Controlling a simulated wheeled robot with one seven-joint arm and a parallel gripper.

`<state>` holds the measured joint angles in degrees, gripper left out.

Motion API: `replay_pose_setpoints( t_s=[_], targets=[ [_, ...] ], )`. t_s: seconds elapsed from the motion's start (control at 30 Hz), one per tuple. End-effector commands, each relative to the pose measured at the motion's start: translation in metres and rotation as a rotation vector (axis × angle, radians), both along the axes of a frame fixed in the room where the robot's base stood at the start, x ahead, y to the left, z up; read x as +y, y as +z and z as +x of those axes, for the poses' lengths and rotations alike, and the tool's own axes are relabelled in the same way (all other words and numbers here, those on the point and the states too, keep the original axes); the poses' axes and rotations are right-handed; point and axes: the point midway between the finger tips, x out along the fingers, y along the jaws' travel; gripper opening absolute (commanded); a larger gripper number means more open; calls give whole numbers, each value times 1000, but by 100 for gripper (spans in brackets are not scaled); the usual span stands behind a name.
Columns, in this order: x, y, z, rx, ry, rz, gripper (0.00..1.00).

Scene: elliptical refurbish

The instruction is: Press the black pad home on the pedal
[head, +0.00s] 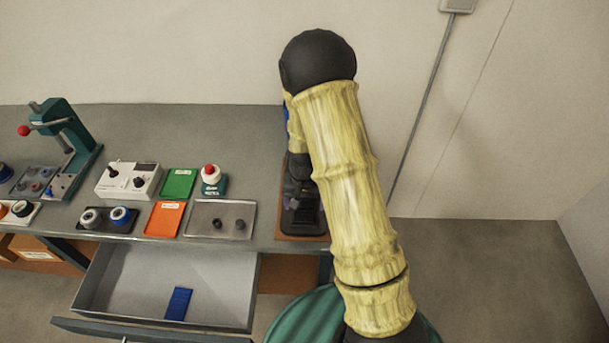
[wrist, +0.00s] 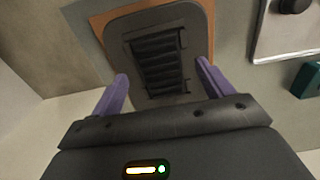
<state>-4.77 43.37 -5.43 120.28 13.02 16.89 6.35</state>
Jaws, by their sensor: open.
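The pedal (wrist: 196,30) is a dark grey rounded plate in the wrist view, lying on an orange-brown board. The black pad (wrist: 158,62), with several cross ribs, lies on the middle of the plate. I cannot tell whether it sits fully down. My gripper (wrist: 162,70) is open, its two purple fingers on either side of the pad with nothing between them gripped. Whether the fingertips touch the plate is unclear. In the head view the pedal (head: 301,222) is at the right end of the bench, partly hidden by my arm.
Left of the pedal on the bench is a grey tray (head: 220,219) with two dark knobs. Beyond are orange (head: 165,219) and green (head: 178,184) plates, a red-button box (head: 212,182) and a green press (head: 68,140). An open drawer (head: 165,285) below holds a blue block (head: 178,303).

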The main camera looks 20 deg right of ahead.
Motion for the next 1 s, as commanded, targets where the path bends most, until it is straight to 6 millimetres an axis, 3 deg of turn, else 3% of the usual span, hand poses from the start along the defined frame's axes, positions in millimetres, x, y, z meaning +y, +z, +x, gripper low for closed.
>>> replay_pose_setpoints(
  t_s=[0.7,1.0],
  targets=[
    [0,126,1,-6,-1,1,79],
    [0,150,0,0,-1,0,79]
  ],
)
